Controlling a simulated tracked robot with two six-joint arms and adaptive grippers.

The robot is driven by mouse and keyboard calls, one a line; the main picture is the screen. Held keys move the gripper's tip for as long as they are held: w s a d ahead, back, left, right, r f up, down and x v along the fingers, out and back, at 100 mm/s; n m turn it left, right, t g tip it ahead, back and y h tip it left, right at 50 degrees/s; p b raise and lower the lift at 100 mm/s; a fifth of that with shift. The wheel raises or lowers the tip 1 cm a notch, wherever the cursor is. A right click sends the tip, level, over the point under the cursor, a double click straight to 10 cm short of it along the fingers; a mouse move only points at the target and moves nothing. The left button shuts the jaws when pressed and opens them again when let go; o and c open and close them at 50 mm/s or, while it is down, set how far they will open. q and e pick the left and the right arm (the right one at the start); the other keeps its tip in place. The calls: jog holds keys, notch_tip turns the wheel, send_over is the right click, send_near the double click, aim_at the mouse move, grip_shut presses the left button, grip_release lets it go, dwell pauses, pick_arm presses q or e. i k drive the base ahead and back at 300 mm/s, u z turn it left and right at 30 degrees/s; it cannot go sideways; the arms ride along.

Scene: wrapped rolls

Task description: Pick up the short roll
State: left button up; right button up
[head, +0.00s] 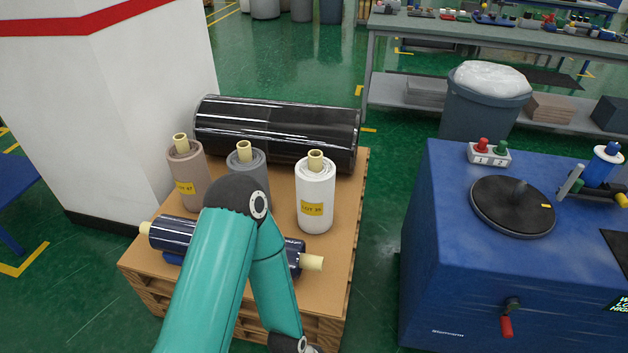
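A long black wrapped roll (275,130) lies across the back of a pallet topped with brown board (325,270). In front of it three shorter rolls stand upright with pale cores: a brown one (185,172) with a yellow lot label, a grey one (248,167), and a white one (315,197) with a yellow label. A dark blue roll (172,236) with pale core ends lies at the front on a blue support. My teal arm covers its middle and the lower part of the grey roll. Neither gripper is in view; the arm's wrist end reaches the bottom edge.
A white pillar (120,110) stands close to the pallet's left. A blue machine (430,260) with a black turntable (512,206) stands at right, across a strip of green floor. Behind are a lined grey bin (485,105) and a workbench (500,32).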

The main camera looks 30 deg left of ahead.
aim_at(315, 174)
jog(key=u, duration=0.1)
jog(key=i, duration=0.85)
jog(key=u, duration=0.05)
